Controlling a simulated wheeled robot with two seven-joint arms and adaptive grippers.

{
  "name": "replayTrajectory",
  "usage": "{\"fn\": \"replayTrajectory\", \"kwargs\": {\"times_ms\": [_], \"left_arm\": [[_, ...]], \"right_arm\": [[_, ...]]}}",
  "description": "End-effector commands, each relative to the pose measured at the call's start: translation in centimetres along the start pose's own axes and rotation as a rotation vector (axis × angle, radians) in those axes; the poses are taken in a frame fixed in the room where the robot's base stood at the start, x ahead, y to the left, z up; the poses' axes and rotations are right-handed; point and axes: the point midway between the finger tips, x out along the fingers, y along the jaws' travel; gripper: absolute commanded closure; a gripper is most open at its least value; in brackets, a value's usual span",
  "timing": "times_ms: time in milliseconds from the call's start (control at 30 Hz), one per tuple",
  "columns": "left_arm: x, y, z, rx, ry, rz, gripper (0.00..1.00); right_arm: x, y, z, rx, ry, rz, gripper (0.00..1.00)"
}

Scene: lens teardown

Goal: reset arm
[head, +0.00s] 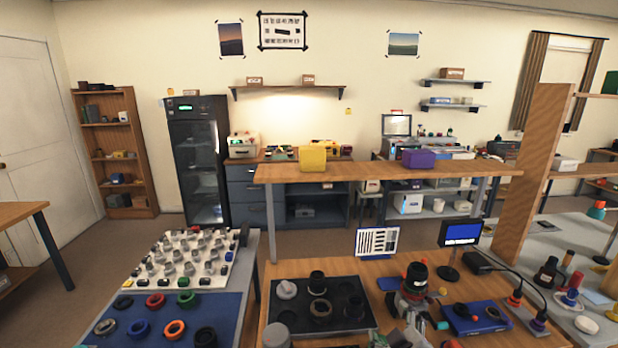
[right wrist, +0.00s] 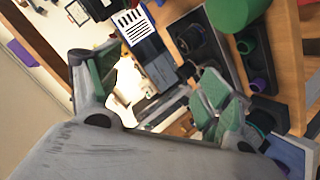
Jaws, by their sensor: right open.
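My right gripper (head: 408,328) is at the bottom edge of the head view, right of centre, and only partly shows. In the right wrist view the gripper (right wrist: 155,95) has its two green-padded fingers wide apart with nothing between them. In the head view a dark lens-like part with a red ring (head: 415,279) stands just beyond the gripper; I cannot tell whether they touch. My left gripper is not in view.
A black tray with round parts (head: 343,322) lies left of the gripper. A blue tray (head: 462,322), a small screen (head: 460,234) and a wooden post (head: 530,180) stand to the right. A blue mat with coloured rings (head: 226,306) lies at left.

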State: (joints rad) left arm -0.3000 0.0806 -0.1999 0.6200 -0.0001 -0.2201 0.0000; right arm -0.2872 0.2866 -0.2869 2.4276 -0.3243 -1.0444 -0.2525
Motion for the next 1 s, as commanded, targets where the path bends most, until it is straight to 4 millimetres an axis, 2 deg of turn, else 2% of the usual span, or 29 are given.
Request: {"fn": "replayTrajectory", "kwargs": {"times_ms": [33,200,300,400,600,900,1000], "left_arm": [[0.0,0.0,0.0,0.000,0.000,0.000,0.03],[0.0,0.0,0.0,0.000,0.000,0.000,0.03],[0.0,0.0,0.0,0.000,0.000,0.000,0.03],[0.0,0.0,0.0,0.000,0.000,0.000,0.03],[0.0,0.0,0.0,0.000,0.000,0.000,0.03],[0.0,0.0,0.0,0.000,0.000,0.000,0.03],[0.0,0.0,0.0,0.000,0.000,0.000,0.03]], "right_arm": [[-0.3,-1.1,1.9,0.054,-0.062,-0.041,0.21],[-1.9,-4.8,7.9,0.224,-0.268,-0.171,0.21],[-3.3,-6.8,10.7,0.309,-0.377,-0.235,0.21],[-4.5,-8.3,12.6,0.367,-0.457,-0.280,0.21],[-6.7,-10.4,15.2,0.450,-0.580,-0.346,0.21],[-9.6,-12.8,17.9,0.540,-0.723,-0.420,0.21],[-9.0,-13.4,18.4,0.540,-0.727,-0.422,0.21]]}}
